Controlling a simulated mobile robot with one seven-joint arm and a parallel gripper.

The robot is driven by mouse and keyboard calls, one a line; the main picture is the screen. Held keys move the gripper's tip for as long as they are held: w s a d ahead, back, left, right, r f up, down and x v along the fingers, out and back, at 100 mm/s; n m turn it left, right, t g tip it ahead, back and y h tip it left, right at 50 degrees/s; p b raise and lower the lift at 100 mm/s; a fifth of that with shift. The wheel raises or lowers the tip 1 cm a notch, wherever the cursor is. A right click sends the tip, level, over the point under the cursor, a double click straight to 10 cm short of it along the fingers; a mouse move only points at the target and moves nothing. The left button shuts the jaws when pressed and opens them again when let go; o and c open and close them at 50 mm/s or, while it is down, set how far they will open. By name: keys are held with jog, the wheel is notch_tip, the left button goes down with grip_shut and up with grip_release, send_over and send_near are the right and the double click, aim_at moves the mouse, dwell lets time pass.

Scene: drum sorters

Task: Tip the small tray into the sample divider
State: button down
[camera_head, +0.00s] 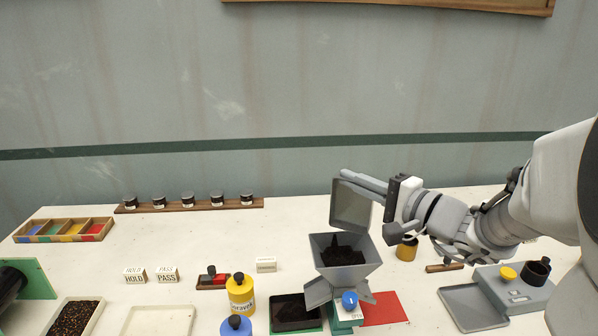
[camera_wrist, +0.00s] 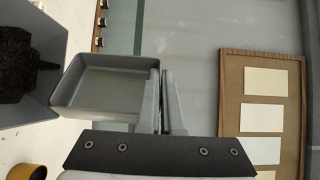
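The small tray (camera_head: 351,204) is grey and tilted steeply above the sample divider, its inside facing the camera. In the wrist view the tray (camera_wrist: 105,92) looks empty. My gripper (camera_head: 368,183) is shut on the tray's edge; the wrist view shows the fingers (camera_wrist: 161,100) close together at its wall. The sample divider (camera_head: 318,258) is a grey hopper on a stand with a blue knob (camera_head: 350,300). Dark grains (camera_head: 343,256) lie in the hopper. They also show at the left of the wrist view (camera_wrist: 18,70).
A black tray (camera_head: 281,324) and a red mat (camera_head: 386,309) flank the divider's base. Yellow containers (camera_head: 240,293) (camera_head: 407,248) stand either side. A grey scale-like device (camera_head: 518,292) is at right. Jars on a wooden rack (camera_head: 189,206) line the back.

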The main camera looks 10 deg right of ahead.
jog(key=w+d+f+m+g+p, duration=0.3)
jog(key=w+d+f+m+p, duration=0.2)
jog(key=w+p, duration=0.3)
jog(key=w+d+f+m+g+y+p, duration=0.1)
jog(key=w+d+f+m+g+p, duration=0.3)
jog(key=w+f+m+p, duration=0.2)
jog(key=w+m+p, duration=0.2)
jog(key=p, duration=0.1)
jog(key=shift+d+p, duration=0.3)
jog(key=shift+d, duration=0.05)
notch_tip(320, 180, up, 4)
jog(key=shift+f+p, duration=0.1)
jog(key=shift+p, duration=0.8)
